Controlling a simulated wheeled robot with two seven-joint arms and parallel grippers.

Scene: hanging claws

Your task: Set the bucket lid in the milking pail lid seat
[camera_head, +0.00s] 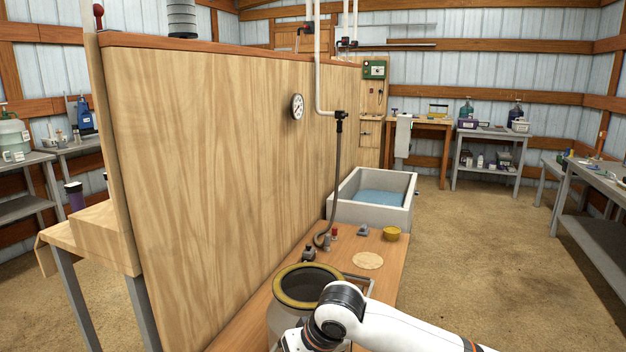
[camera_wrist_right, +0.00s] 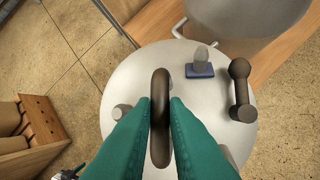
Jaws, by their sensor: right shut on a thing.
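The milking pail (camera_head: 280,325) stands on the wooden bench at the bottom of the head view. Its wide mouth is open and has a yellow-brown rim (camera_head: 284,297); my right arm covers part of its right side. The bucket lid (camera_wrist_right: 128,82) is a round grey disc with several fittings in the right wrist view. The pail's side (camera_wrist_right: 245,15) shows beyond the lid at the top right. The lid and right gripper are hidden in the head view. My left gripper is not in view.
A tall plywood partition (camera_head: 215,150) borders the bench (camera_head: 385,290) on the left. A water-filled basin (camera_head: 345,212) stands behind. The floor at right is open.

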